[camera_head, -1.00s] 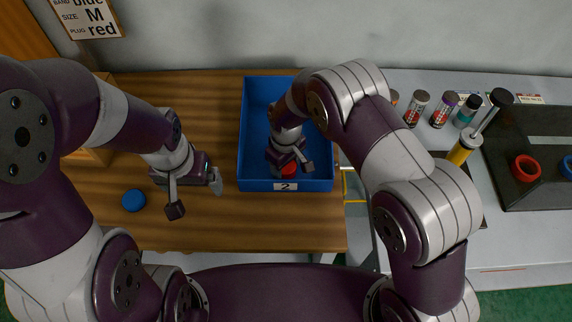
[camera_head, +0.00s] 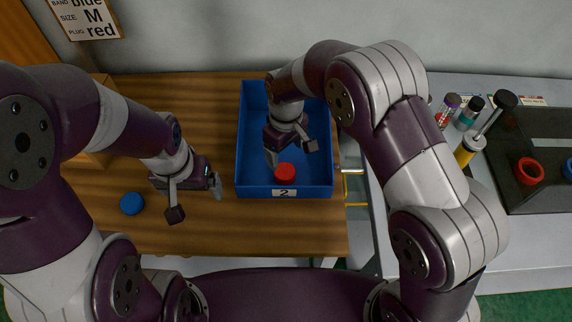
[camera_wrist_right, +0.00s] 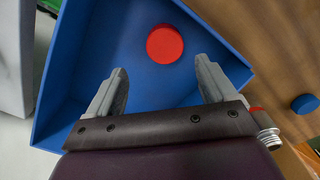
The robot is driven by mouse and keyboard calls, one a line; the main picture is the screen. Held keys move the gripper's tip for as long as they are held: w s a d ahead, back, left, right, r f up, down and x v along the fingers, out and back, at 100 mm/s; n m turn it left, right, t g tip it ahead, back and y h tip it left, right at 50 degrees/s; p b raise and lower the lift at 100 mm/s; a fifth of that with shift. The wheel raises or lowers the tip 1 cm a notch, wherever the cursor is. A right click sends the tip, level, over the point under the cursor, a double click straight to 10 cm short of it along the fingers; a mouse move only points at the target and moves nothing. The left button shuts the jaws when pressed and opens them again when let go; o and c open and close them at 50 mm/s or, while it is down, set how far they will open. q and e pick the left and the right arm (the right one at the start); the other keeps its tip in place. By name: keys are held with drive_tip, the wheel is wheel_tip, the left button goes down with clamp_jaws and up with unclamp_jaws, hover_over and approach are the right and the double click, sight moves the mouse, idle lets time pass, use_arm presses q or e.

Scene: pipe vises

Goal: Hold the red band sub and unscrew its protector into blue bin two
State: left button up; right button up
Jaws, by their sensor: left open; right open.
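A red round protector (camera_head: 285,172) lies on the floor of blue bin two (camera_head: 240,184); it also shows in the right wrist view (camera_wrist_right: 165,44). My right gripper (camera_head: 290,154) is open and empty over the bin, with the protector just beyond its spread fingers (camera_wrist_right: 160,85) in the wrist view. My left gripper (camera_head: 196,200) is open over the wooden table, left of the bin. A threaded metal end with a bit of red (camera_wrist_right: 267,137), apparently the sub, shows beside the bin in the wrist view. The rest of it is hidden, and I cannot make it out in the head view.
A blue cap (camera_head: 131,203) lies on the wooden table (camera_head: 200,235) left of my left gripper. A sign hangs upper left.

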drive_tip(key=s+d+r+m, duration=0.35)
drive_tip(key=d+r, duration=0.25)
drive_tip(key=d, duration=0.3)
drive_tip(key=s+d+m+t, duration=0.1)
drive_tip(key=s+d+m, duration=0.4)
drive_tip(key=s+d, duration=0.4)
drive_tip(key=shift+s+r, duration=0.3)
drive_tip(key=shift+s, duration=0.55)
